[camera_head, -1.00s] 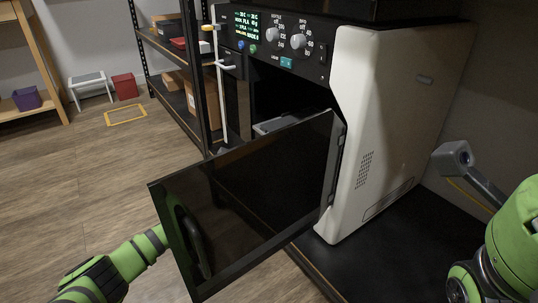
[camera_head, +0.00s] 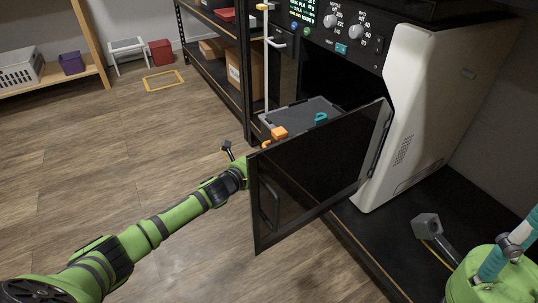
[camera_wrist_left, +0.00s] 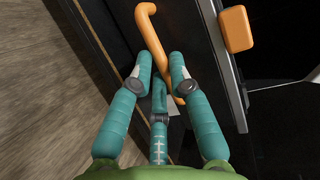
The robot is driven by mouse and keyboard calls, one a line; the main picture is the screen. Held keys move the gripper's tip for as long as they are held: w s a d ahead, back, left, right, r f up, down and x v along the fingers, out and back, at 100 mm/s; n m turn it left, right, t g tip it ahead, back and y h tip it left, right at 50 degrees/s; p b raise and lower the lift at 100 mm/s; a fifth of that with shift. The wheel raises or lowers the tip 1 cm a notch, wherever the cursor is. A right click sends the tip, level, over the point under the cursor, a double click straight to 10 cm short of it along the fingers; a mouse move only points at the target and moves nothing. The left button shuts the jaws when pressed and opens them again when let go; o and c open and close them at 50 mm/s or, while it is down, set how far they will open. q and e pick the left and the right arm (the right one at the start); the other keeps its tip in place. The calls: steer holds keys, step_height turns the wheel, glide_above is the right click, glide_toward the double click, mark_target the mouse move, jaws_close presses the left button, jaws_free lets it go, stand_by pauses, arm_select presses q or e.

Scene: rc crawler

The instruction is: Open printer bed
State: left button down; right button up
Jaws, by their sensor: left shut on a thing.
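The printer (camera_head: 440,110) has a white side and a dark front. Its dark glass door (camera_head: 325,175) stands swung open toward me. Behind the door's top edge, the grey printer bed (camera_head: 300,112) shows at the opening, partly hidden. An orange block (camera_head: 279,133) and an orange handle (camera_wrist_left: 147,22) are at the bed's front. In the left wrist view my left gripper (camera_wrist_left: 161,66) is shut on the handle, its teal fingers around it. In the head view the door hides these fingers. My right gripper (camera_head: 507,250) is partly cut off at the right edge; its grip is unclear.
A teal piece (camera_head: 320,118) shows above the door at the bed. A grey block-headed object (camera_head: 427,227) lies on the black bench top right of the door. A dark shelf rack (camera_head: 215,65) with boxes stands left of the printer.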

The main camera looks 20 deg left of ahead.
arm_select(q)
steer(key=c, duration=1.1)
jaws_free()
steer(key=shift+c, duration=0.2)
steer(key=shift+s, duration=0.15)
steer(key=v, duration=1.1)
steer(key=shift+s+a, duration=0.2)
steer(key=shift+s, duration=0.15)
